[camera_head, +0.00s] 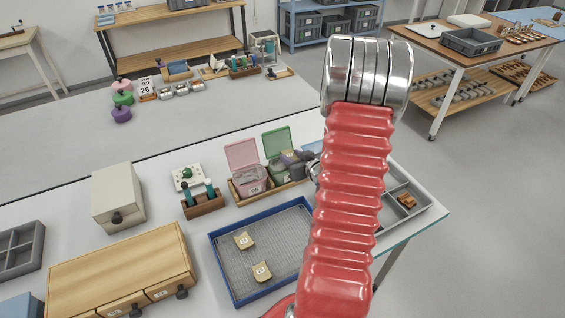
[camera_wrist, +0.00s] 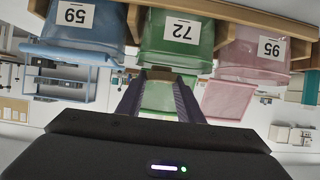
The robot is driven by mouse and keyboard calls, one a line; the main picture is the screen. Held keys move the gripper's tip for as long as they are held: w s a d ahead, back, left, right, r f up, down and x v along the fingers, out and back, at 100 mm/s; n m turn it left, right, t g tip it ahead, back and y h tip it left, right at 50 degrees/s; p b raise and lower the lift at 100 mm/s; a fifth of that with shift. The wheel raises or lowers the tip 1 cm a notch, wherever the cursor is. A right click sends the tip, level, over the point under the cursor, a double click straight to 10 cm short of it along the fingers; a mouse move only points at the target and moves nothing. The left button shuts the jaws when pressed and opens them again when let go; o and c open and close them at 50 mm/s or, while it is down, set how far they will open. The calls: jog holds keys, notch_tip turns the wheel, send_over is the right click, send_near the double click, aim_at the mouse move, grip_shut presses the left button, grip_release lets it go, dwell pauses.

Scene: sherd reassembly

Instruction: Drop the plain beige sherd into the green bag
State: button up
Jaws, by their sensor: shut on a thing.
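The green bag (camera_head: 275,143) stands in a wooden rack, its flap raised; my gripper (camera_head: 287,160) partly covers it. In the wrist view the green bag (camera_wrist: 172,45) is the middle one of three, and the picture is upside down. My gripper (camera_wrist: 158,78) is shut on a small tan-beige piece (camera_wrist: 159,74), seen as a thin strip between the fingertips, in line with the green bag. This fits the plain beige sherd, but its face is hidden. I cannot tell how far above or inside the bag's mouth it is.
The pink bag (camera_head: 243,158) stands left of the green one; the blue bag (camera_wrist: 85,30) shows in the wrist view. A blue-rimmed tray (camera_head: 222,262) holds two marked beige sherds (camera_head: 244,240). A grey divided tray (camera_head: 420,190) holds an orange-brown piece (camera_head: 407,200). My red arm hides the area between.

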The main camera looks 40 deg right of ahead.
jog(key=shift+f, duration=0.25)
jog(key=o, duration=1.1)
jog(key=shift+s, duration=0.1)
jog(key=v, duration=1.3)
jog(key=shift+s+a+r, duration=0.1)
jog(key=shift+s, duration=0.2)
